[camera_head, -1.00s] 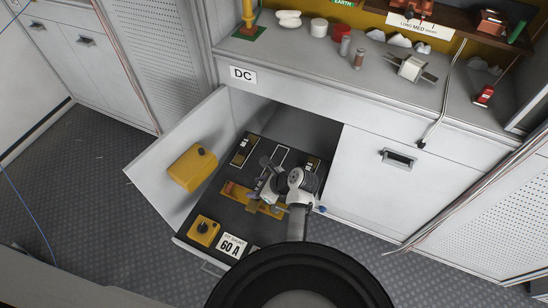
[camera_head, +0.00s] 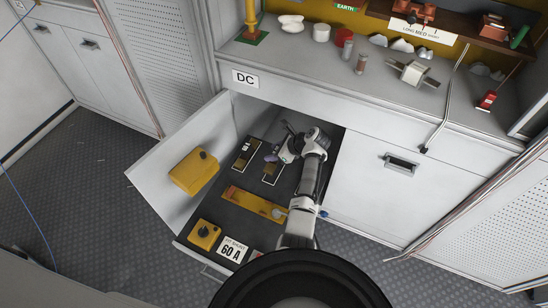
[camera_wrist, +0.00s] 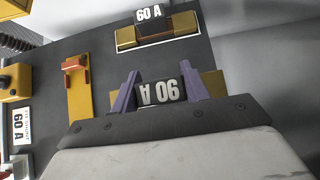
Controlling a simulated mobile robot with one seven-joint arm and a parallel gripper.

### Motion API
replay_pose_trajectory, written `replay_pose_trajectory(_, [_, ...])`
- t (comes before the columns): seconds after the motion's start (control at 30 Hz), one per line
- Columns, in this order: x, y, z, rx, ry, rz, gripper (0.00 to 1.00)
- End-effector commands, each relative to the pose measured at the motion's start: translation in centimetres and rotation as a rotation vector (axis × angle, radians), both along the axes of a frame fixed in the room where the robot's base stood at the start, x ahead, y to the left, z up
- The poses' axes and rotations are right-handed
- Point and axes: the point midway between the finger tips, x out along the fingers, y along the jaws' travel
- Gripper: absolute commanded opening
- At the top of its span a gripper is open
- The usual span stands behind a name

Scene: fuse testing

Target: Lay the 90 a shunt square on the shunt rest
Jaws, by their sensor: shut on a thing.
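The 90 A shunt (camera_wrist: 159,92), a dark block with a white label and brass ends, is between the purple fingers of my gripper (camera_wrist: 159,89) in the wrist view. My gripper (camera_head: 274,158) is shut on it, low in the open drawer. In the head view, brass (camera_head: 269,173) shows below the fingers, inside a white outline on the dark drawer floor. I cannot tell whether the shunt touches the floor. What looks like the shunt rest, a yellow bar (camera_head: 250,203) with red posts (camera_wrist: 75,63), lies apart from the gripper, nearer the drawer front, and carries no shunt.
A 60 A shunt (camera_wrist: 158,29) lies in the neighbouring outline. A yellow knob box (camera_head: 204,234) and a 60 A card (camera_head: 232,249) are near the drawer front. Another yellow box (camera_head: 194,172) is at the drawer's left wall (camera_head: 150,163). My arm hides the drawer's right side.

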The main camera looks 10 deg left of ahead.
Motion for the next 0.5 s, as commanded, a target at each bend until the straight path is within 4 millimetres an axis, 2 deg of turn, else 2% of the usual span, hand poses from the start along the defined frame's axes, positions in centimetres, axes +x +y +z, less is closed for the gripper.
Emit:
replay_pose_trajectory(0.03, [-0.3, 0.0, -1.3, -0.001, 0.011, 0.001, 0.08])
replay_pose_trajectory(0.17, [-0.3, 0.0, -2.7, 0.000, 0.009, 0.001, 0.08])
replay_pose_trajectory(0.5, [-0.3, 0.0, -3.1, 0.000, 0.006, 0.001, 0.08])
